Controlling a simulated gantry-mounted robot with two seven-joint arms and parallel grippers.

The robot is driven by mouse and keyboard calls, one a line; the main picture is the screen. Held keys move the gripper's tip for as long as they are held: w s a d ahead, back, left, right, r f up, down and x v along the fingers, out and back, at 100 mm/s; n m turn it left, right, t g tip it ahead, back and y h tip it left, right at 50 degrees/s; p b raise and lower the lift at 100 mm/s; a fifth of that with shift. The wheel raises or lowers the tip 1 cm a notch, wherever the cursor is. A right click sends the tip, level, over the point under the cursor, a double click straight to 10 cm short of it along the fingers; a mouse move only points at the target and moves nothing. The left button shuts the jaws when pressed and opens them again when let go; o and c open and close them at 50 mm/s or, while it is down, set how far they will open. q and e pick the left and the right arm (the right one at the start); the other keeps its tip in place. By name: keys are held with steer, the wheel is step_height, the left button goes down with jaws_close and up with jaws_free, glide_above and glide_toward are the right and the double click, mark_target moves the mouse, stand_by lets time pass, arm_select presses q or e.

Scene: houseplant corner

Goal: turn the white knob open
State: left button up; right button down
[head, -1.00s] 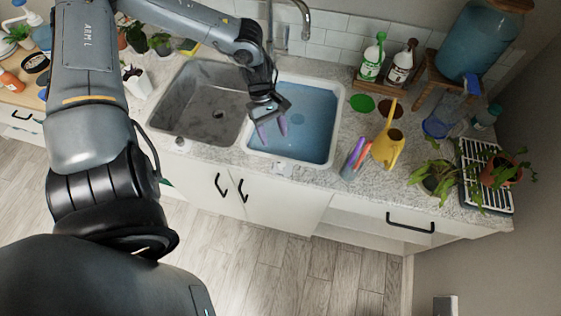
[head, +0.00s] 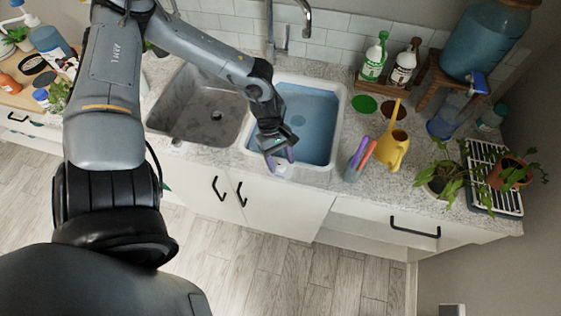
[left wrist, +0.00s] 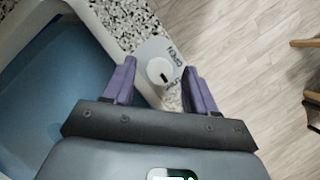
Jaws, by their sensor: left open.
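The white knob (left wrist: 159,70) is a small round cap with a dark mark. It sits on a pale lettered plate (left wrist: 176,52) on the speckled counter, at the front of the water-filled basin. My left gripper (left wrist: 159,78) is open and empty, with one purple finger on each side of the knob in the left wrist view. I cannot tell whether the fingers touch it. In the head view the left gripper (head: 280,161) is over the basin's front rim and partly hides the knob area. My right gripper is not in view.
The white-rimmed basin (head: 341,112) holds blue water (head: 308,125); a grey basin (head: 190,110) is to its left. To the right are colored-handled tools (head: 358,160), a yellow watering can (head: 393,150) and potted plants (head: 440,182). A faucet (head: 306,20) stands behind.

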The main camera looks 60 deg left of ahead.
arm_select(q)
steer(key=shift+d+f, duration=0.1)
steer(key=shift+f, duration=0.15)
steer(key=c, duration=1)
steer(key=shift+c, duration=0.2)
steer(key=shift+n, duration=0.3)
steer(key=n, duration=0.1)
steer(key=n+t+p, duration=0.1)
steer(key=shift+r+n+p, duration=0.2)
steer(key=shift+n+p, duration=0.1)
steer(key=n+t+p, duration=0.1)
steer(key=n, duration=0.1)
steer(key=n+t+y+p, duration=0.1)
steer(key=n+p, duration=0.1)
steer(key=n, duration=0.1)
steer(key=shift+s+d, duration=0.15)
steer(key=n+y+p, duration=0.1)
steer(key=n, duration=0.1)
steer(key=n+t+y+p, duration=0.1)
steer(key=n, duration=0.1)
steer(key=shift+d+n, duration=0.15)
steer(key=shift+n, duration=0.25)
steer(key=n+y+p, duration=0.1)
steer(key=n, duration=0.1)
steer(key=n+p, duration=0.1)
steer(key=n, duration=0.1)
steer(key=shift+s+f+n+y, duration=0.1)
steer(key=shift+f+n+y, duration=0.05)
steer(key=shift+n+y, duration=0.25)
